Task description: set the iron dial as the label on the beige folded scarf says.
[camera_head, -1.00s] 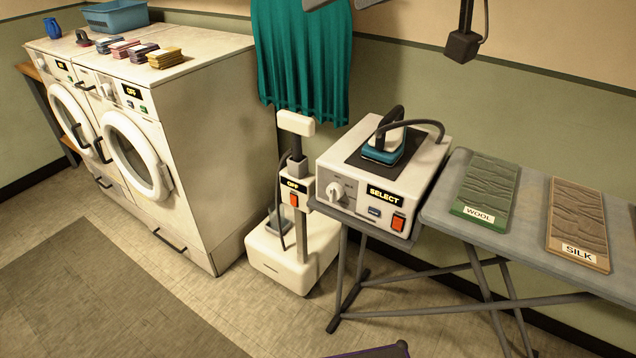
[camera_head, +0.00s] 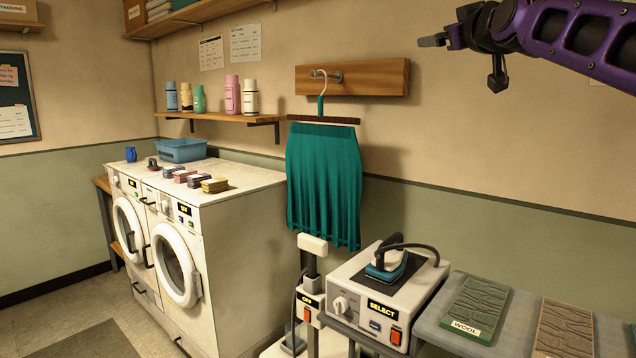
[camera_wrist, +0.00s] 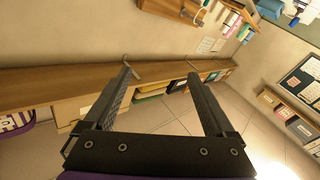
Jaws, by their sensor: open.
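The iron station (camera_head: 388,290) is a white box at the lower middle of the head view. Its iron dial (camera_head: 340,304) is a pale knob on the front left, beside a lit "SELECT" display (camera_head: 382,309) and an orange switch (camera_head: 396,335). A teal iron (camera_head: 385,267) rests on its dark top pad. The beige folded scarf (camera_head: 563,330) lies on the board at lower right; its label is cut off by the frame's edge. My gripper (camera_head: 432,42) is high at the upper right, well away from the dial. The wrist view shows its fingers (camera_wrist: 160,85) apart and empty.
A green folded scarf (camera_head: 474,308) labelled "WOOL" lies on the ironing board (camera_head: 515,318) beside the station. A teal skirt (camera_head: 324,185) hangs behind the station. A steamer (camera_head: 312,290) marked "OFF" stands to its left, then white washers (camera_head: 215,235).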

